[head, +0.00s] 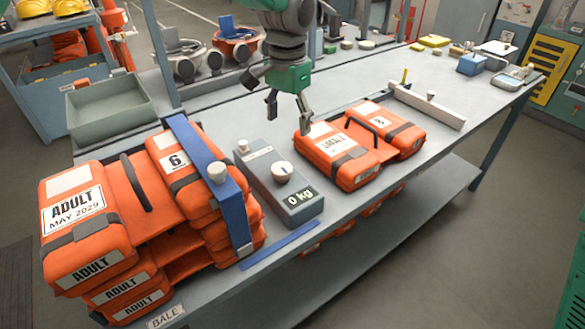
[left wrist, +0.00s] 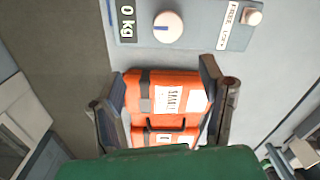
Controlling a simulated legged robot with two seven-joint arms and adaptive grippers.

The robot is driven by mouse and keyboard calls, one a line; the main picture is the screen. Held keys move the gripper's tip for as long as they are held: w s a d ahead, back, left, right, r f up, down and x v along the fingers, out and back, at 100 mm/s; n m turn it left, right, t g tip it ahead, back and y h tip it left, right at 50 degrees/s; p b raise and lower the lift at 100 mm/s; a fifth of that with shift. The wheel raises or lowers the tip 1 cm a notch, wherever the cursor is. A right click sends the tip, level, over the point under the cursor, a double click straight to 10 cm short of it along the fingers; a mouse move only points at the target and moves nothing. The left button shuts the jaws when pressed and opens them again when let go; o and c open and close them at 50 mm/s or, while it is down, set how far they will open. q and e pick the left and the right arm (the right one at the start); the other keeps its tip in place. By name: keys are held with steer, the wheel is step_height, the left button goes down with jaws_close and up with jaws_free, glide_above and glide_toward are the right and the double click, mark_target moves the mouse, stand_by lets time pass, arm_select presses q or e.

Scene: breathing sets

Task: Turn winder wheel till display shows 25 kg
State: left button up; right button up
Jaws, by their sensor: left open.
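The winder is a grey box (head: 262,176) on the bench, with a white round wheel (head: 282,172) on top. Its dark display (head: 299,197) reads 0 kg. The wheel (left wrist: 168,28) with its blue mark and the display (left wrist: 127,20) also show in the left wrist view. A blue strap (head: 203,165) runs over a stack of orange adult life jackets (head: 92,215) beside the winder. My left gripper (head: 289,107) is open and empty above the bench, behind the wheel and apart from it. My right gripper is not in view.
An orange pack marked SMALL (head: 338,148) lies right of the winder and also shows between my fingers in the left wrist view (left wrist: 160,98). A green-grey tray (head: 110,108) stands at the back left. A white bar (head: 428,105) lies farther right. The bench's right part has free room.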

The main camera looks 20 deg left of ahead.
arm_select(q)
glide_above(281, 167)
steer(key=a, duration=0.1)
steer(key=f, duration=0.7)
steer(key=shift+s+a+f, duration=0.2)
steer(key=shift+s+f, duration=0.05)
steer(key=shift+f, duration=0.1)
steer(key=d+f, duration=0.1)
steer(key=f, duration=0.2)
steer(key=d+f, duration=0.1)
steer(key=f, duration=0.1)
steer(key=shift+w+d+p, duration=0.15)
steer(key=shift+d+p, duration=0.15)
steer(key=shift+d, duration=0.05)
steer(key=shift+d+f, duration=0.15)
steer(key=shift+f, duration=0.1)
steer(key=shift+a+f, duration=0.25)
steer(key=shift+a, duration=0.25)
steer(key=shift+a+f, duration=0.1)
steer(key=shift+a, duration=0.6)
steer(key=c, duration=1.2)
steer(key=shift+o, duration=0.3)
steer(key=shift+d+r, duration=0.25)
steer(key=shift+d, duration=0.55)
steer(key=shift+w+a, duration=0.1)
steer(key=shift+a, duration=0.35)
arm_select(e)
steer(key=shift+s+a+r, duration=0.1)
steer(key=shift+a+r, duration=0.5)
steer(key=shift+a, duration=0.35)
